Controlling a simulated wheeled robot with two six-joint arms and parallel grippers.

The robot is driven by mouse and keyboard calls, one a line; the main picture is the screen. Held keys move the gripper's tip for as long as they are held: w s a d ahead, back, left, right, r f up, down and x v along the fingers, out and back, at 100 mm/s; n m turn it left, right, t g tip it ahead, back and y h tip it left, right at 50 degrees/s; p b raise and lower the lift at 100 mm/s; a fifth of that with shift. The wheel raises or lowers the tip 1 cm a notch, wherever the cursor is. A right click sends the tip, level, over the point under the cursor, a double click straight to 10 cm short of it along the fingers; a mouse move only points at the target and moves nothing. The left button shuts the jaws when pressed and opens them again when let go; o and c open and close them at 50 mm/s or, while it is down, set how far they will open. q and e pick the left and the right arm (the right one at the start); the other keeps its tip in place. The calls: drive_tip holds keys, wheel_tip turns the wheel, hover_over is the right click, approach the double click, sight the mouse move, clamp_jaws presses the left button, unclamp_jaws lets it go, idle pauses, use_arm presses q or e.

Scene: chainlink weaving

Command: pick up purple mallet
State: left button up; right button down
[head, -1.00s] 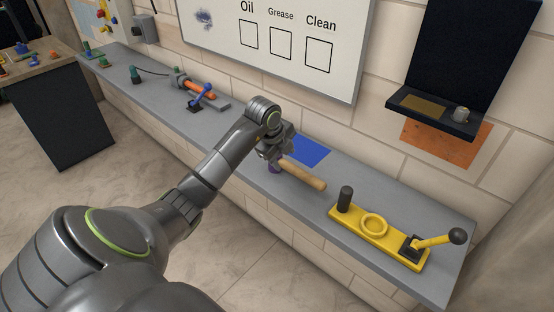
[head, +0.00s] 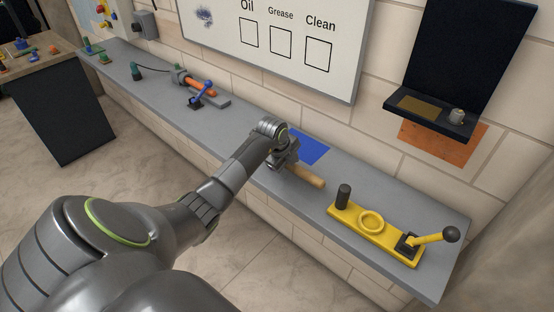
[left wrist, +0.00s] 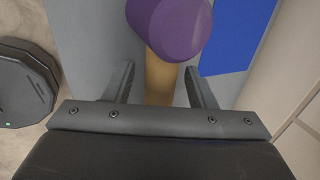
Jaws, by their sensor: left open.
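The mallet has a purple head (left wrist: 172,26) and a tan wooden handle (head: 306,175). It lies on the grey shelf beside the blue patch. In the head view my left gripper (head: 288,165) is over the mallet and hides its head. In the left wrist view the open fingers of my left gripper (left wrist: 160,88) stand on either side of the handle (left wrist: 160,78), just below the purple head. I cannot tell whether the fingers touch the handle. My right gripper is not in view.
The grey shelf (head: 240,135) runs along the tiled wall. A yellow fixture with a lever (head: 372,222) stands right of the mallet. A blue patch (head: 309,150) lies behind.

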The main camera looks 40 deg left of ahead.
use_arm(q)
clamp_jaws()
drive_tip(key=shift+r, duration=0.1)
idle(0.3)
drive_tip(key=shift+w+r, duration=0.1)
drive_tip(key=shift+r, duration=0.2)
wheel_tip(320, 180, up, 8)
drive_tip(key=b, duration=0.2)
drive_tip(key=shift+r+b, duration=0.2)
drive_tip(key=shift+b, duration=0.2)
drive_tip(key=shift+r, duration=0.45)
